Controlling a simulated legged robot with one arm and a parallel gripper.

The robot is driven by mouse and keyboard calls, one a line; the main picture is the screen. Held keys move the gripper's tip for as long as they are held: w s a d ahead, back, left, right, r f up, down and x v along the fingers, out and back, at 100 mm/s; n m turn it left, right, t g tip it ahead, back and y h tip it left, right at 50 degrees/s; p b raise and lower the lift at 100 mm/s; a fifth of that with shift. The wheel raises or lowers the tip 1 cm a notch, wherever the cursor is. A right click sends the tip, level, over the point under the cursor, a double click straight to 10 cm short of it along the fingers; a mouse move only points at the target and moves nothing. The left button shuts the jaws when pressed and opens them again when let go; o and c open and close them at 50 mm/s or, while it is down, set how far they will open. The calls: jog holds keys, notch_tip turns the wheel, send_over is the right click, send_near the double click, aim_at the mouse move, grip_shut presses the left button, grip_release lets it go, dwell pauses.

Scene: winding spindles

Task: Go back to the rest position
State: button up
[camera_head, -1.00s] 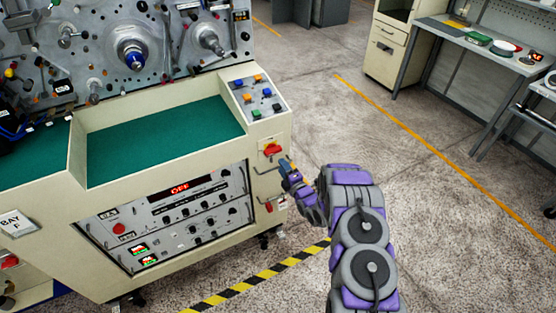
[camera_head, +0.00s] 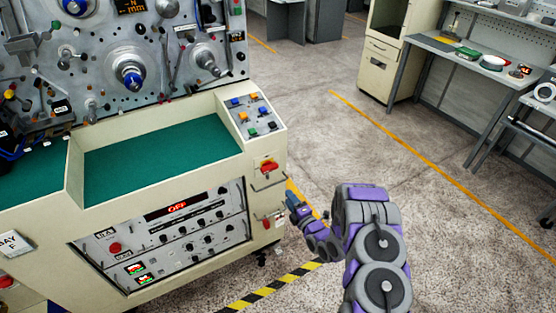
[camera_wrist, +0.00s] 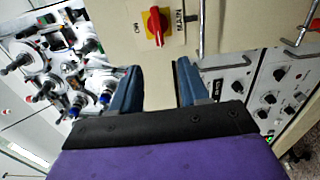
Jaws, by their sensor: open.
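My gripper (camera_head: 292,200) is open and empty, just right of the cream machine cabinet's side, lower than the red rotary switch (camera_head: 268,166). In the wrist view, my gripper (camera_wrist: 160,80) has its two blue fingers spread apart with nothing between them. The red switch also shows in the wrist view (camera_wrist: 156,26), beyond the fingers and apart from them, on a plate with the word MAIN. My arm reaches out from the lower right of the head view, bent.
The winding machine's cabinet (camera_head: 165,180) fills the left, with a green top, a button panel (camera_head: 256,115) and a display (camera_head: 177,207) reading OFF. Metal handles stick out below the switch. A workbench (camera_head: 470,58) stands at the back right. Open floor lies right of my arm.

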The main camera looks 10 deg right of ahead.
jog(key=shift+r, duration=0.1)
jog(key=w+d+r+m+g+h, duration=0.25)
jog(key=d+r+m+g, duration=0.2)
jog(key=r, duration=0.25)
jog(key=s+d+r+m+g+h, duration=0.2)
jog(key=s+r+m+g+h, duration=0.35)
jog(key=s+r, duration=0.6)
jog(key=s+a+r+m+g, duration=0.3)
jog(key=s+r+m, duration=0.1)
jog(key=s, duration=0.9)
jog(key=s+a+r+m+g+y, duration=0.1)
jog(key=s+a+r+m+g, duration=0.2)
jog(key=s, duration=1.1)
jog(key=s+a+r+m+g+y, duration=0.1)
jog(key=s+a+r+m+g, duration=0.2)
jog(key=s, duration=1)
notch_tip(320, 180, up, 3)
jog(key=shift+s+a+r+m, duration=0.15)
jog(key=shift+a+r+m, duration=0.05)
jog(key=shift+a+m, duration=0.8)
jog(key=shift+a, duration=0.15)
